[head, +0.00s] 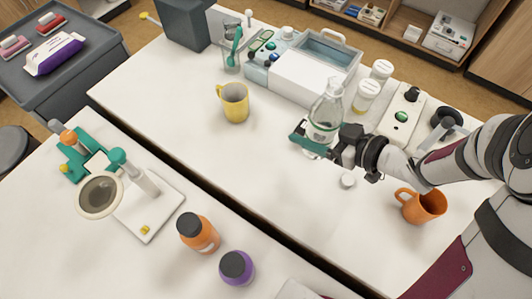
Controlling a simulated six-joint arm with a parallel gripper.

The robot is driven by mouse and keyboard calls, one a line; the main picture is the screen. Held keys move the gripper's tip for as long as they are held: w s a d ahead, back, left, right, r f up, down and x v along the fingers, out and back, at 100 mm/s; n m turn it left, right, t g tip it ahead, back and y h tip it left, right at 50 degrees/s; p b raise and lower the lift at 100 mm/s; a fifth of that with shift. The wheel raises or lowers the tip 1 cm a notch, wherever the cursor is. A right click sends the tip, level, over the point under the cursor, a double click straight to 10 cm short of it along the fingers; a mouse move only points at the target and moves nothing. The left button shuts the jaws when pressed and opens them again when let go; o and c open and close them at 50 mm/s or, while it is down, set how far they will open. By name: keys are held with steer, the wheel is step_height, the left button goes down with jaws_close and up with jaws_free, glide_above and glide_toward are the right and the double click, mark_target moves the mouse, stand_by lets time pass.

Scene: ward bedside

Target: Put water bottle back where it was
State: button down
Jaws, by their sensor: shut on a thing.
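A clear water bottle (330,105) with a pale label is upright in the middle right of the head view. My gripper (317,138) is shut on the lower part of the bottle. My arm reaches in from the right. The gripper covers part of the bottle, and I cannot tell whether its base touches the white table (270,170).
A yellow mug (235,108) stands left of the bottle and an orange mug (423,206) right of it. A white box (298,80) and white jars (366,94) stand behind. The table's left middle is clear.

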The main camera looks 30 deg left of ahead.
steer(key=s+a+f, duration=0.1)
steer(key=a+f, duration=0.1)
steer(key=a, duration=0.1)
steer(key=s+a+f, duration=0.1)
steer(key=a+f, duration=0.1)
steer(key=a, duration=0.1)
steer(key=s+a+f, duration=0.1)
steer(key=a+f, duration=0.1)
steer(key=a, duration=0.1)
steer(key=shift+s+a+f, duration=0.15)
steer(key=shift+a, duration=0.25)
steer(key=shift+s+a+f, duration=0.1)
steer(key=shift+a+f, duration=0.15)
steer(key=shift+f, duration=1.9)
steer(key=shift+f, duration=0.15)
jaws_free()
